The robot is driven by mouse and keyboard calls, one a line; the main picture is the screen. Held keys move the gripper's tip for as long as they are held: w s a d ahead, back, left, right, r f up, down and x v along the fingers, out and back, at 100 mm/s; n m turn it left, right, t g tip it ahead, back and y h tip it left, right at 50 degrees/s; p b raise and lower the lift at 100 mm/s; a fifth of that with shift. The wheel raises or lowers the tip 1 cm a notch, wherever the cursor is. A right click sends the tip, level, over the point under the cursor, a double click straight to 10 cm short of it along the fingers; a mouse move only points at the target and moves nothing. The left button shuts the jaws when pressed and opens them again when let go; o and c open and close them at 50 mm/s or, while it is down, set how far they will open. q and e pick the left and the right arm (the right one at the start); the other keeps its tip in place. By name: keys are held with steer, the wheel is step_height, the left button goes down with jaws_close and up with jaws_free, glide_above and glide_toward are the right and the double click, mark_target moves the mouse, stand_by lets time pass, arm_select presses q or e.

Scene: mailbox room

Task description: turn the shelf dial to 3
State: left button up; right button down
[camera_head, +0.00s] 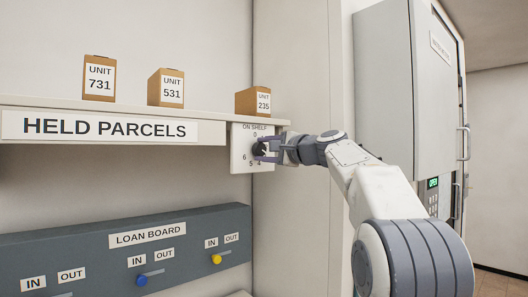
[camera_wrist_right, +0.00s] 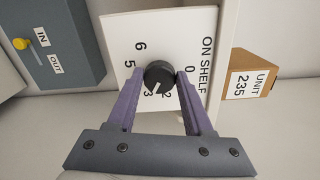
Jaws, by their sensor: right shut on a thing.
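The shelf dial is a black round knob (camera_wrist_right: 158,77) on a white plate (camera_wrist_right: 122,30) marked "ON SHELF" with numbers around it. In the head view the plate (camera_head: 240,159) hangs below the shelf's right end, and the knob (camera_head: 258,149) shows partly behind the fingers. My right gripper (camera_head: 268,151) is shut on the knob; in the wrist view its purple fingers (camera_wrist_right: 158,86) press on opposite sides. The knob's white mark points down-left in the wrist view, roughly toward the 3. The 0, 2, 3, 5 and 6 are visible there; the fingers cover other numbers. My left gripper is not in view.
The held-parcels shelf (camera_head: 215,122) carries the boxes for unit 731 (camera_head: 99,79), unit 531 (camera_head: 166,88) and unit 235 (camera_head: 254,101), the last just above the dial. Below is the grey loan board (camera_head: 75,250) with coloured knobs. A grey cabinet (camera_head: 392,90) stands right.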

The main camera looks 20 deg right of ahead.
steer(key=shift+c, duration=1.5)
jaws_free()
steer(key=shift+s+d, duration=0.1)
steer(key=b+v, duration=0.4)
steer(key=v, duration=0.6)
steer(key=shift+s, duration=0.1)
